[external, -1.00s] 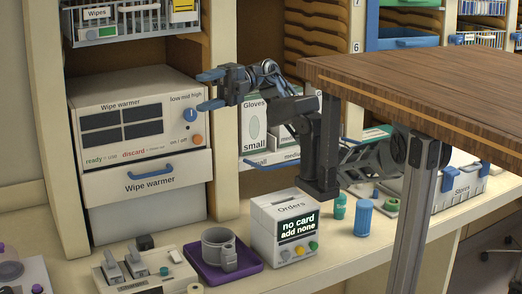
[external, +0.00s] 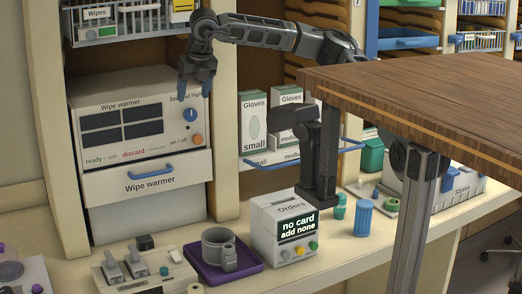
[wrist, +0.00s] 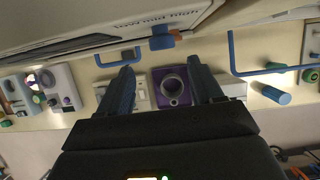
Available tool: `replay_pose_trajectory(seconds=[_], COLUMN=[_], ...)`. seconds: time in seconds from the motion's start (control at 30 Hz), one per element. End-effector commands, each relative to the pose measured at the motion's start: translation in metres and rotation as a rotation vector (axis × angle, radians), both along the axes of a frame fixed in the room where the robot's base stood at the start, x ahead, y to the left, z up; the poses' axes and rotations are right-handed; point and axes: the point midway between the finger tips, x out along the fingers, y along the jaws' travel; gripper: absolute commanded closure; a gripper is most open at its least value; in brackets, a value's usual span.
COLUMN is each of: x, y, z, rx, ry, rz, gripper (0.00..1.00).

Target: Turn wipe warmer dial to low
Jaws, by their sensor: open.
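The wipe warmer (external: 125,112) is a white unit in the cabinet bay with "low mid high" printed at its upper right. Its blue dial (external: 190,115) sits under that label, and its white mark looks roughly upright, towards mid. My gripper (external: 196,92) is open and empty and points down in front of the warmer's upper right. Its fingertips are just above the dial in the external view and partly cover the label. In the wrist view the blue dial (wrist: 162,40) shows beyond and between my open fingers (wrist: 162,85).
An orange on/off knob (external: 197,140) is below the dial. A blue drawer handle (external: 150,172) sticks out lower on the warmer. Glove boxes (external: 254,120) stand to the right, and a wire basket (external: 130,27) is above. The wooden tabletop (external: 420,85) fills the right front.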

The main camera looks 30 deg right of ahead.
Motion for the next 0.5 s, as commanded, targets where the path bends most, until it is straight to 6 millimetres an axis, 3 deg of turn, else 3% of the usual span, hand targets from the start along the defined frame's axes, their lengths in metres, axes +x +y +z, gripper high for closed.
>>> replay_pose_trajectory(seconds=[0.17, 0.5], x=[0.007, 0.026], y=[-0.004, -0.003], z=[-0.006, -0.052], rx=[-0.015, -0.013], ry=[-0.009, -0.007], rz=[-0.015, -0.012], gripper=[0.35, 0.35])
